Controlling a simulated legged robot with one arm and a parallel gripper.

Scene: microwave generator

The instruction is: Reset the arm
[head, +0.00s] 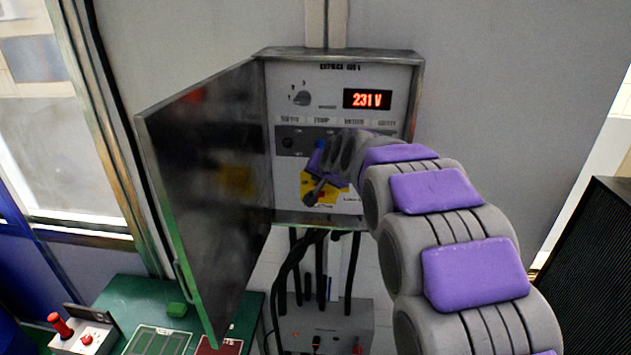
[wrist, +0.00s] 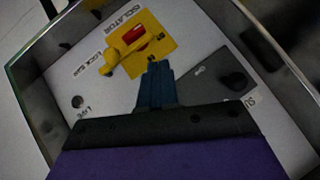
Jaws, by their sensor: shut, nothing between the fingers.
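My arm, grey with purple pads, reaches in from the right in the head view. My gripper (head: 312,190) is inside the open electrical box, in front of its panel. In the wrist view my gripper (wrist: 156,68) shows as dark blue fingers held together, with nothing between them. The fingertips are close below the yellow isolator switch (wrist: 122,50), which has a red part on a yellow plate. I cannot tell whether they touch it. In the head view the yellow plate (head: 328,192) is partly hidden behind my gripper.
The box door (head: 205,190) stands open to the left of my gripper. The display (head: 367,99) reads 231 V. Black cables (head: 292,262) hang below the box. A green table (head: 140,295) with a red-button control box (head: 86,340) is at the lower left. A dark ribbed unit (head: 590,270) stands at the right.

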